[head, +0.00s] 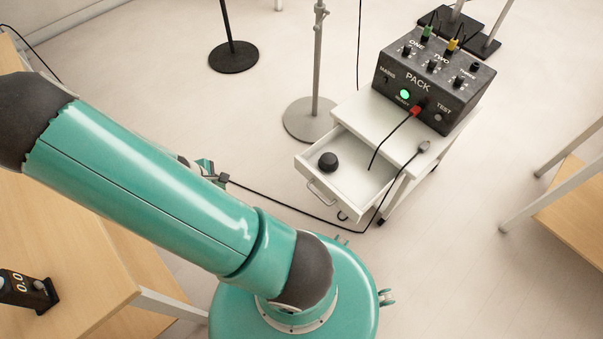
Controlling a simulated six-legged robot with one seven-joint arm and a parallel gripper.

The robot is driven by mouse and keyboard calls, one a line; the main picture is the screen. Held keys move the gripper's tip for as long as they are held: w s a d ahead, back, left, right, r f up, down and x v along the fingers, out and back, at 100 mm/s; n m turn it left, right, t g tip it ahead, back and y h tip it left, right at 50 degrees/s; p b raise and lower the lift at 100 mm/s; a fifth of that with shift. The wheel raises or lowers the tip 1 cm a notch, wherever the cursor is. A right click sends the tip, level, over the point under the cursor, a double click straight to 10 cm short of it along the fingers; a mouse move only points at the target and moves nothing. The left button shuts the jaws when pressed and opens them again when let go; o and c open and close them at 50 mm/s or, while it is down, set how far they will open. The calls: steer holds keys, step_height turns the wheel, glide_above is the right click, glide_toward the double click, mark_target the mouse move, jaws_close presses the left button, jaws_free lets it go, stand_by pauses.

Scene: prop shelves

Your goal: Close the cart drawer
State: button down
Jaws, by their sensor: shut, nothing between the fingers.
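The cart drawer (309,172) is pulled well out of the white cart (366,113), towards the lower left. Its front carries a pale bar handle (322,192). A round black knob-like object (328,162) lies inside the drawer. A black cable runs from a red plug (416,111) on the box above, and its end hangs over the open drawer. I cannot make out my gripper. My teal arm crosses the left and middle of the head view and hides what is behind it, left of the drawer.
A dark PACK box (427,84) with a green light stands on the cart. A grey plug (424,147) rests at the cart top's edge; its cable loops along the floor below the drawer. Stand bases (303,127) stand behind. Wooden tables (90,290) flank both sides.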

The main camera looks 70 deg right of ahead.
steer(key=s+d+f+n+g+h, duration=0.1)
steer(key=s+d+f+n+h, duration=0.15)
steer(key=s+d+f, duration=0.35)
steer(key=n+g+h, duration=0.1)
steer(key=n, duration=0.4)
glide_toward(309, 173)
steer(key=shift+m, duration=0.25)
steer(key=x, duration=0.5)
steer(key=shift+a+f, duration=0.2)
steer(key=shift+a, duration=0.1)
steer(key=shift+s+d, duration=0.2)
steer(key=shift+d, duration=0.3)
steer(key=shift+d, duration=0.1)
